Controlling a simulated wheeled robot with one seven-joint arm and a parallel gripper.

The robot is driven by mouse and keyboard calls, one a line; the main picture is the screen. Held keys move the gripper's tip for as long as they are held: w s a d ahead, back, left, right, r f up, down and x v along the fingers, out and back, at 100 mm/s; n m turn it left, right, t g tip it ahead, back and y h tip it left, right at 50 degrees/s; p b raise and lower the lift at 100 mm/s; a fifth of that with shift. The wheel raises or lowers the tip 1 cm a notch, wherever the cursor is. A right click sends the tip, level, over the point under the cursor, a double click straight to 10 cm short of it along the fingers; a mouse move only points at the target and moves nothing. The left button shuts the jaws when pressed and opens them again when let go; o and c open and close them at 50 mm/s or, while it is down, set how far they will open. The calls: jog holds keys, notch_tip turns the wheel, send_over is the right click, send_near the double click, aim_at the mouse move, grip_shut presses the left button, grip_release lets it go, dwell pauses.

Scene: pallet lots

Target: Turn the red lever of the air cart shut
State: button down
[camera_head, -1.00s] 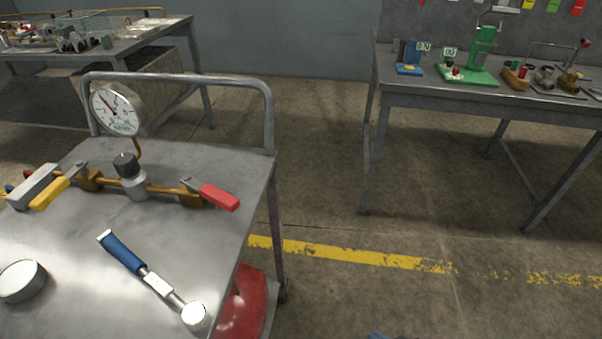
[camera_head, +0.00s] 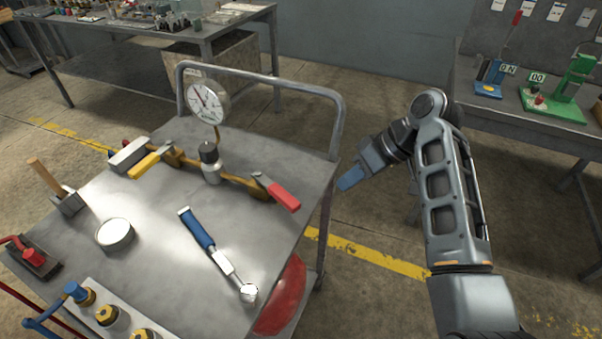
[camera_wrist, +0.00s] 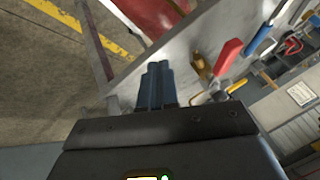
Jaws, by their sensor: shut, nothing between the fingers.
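The air cart (camera_head: 160,255) is a grey metal cart with a raised rail at its far end. Its red lever (camera_head: 284,196) sits at the right end of a brass pipe near the cart's right edge, slanting down to the right. The red lever also shows in the wrist view (camera_wrist: 229,55). A yellow lever (camera_head: 144,165) is on the pipe's left part, and a round gauge (camera_head: 208,102) stands behind. My gripper (camera_head: 349,181), with blue fingers, is shut and empty, to the right of the red lever and apart from it. In the wrist view its fingers (camera_wrist: 156,72) are together.
Workbenches stand at the back left and right (camera_head: 550,118). Open floor lies right of the cart.

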aim_at(275, 191)
notch_tip(275, 191, up, 8)
jog(key=w+a+n+g, duration=0.2)
jog(key=p+x, duration=0.1)
jog(key=x, duration=0.7)
jog(key=shift+s+a+f+p, duration=0.2)
jog(key=shift+a+p, duration=0.1)
jog(key=shift+p, duration=0.1)
jog(key=shift+s+a+f+p, duration=0.2)
jog(key=shift+s+a+p, duration=0.45)
jog(key=shift+s+a, duration=0.45)
jog(key=shift+s+a+f, duration=0.1)
jog(key=shift+s+a, duration=0.25)
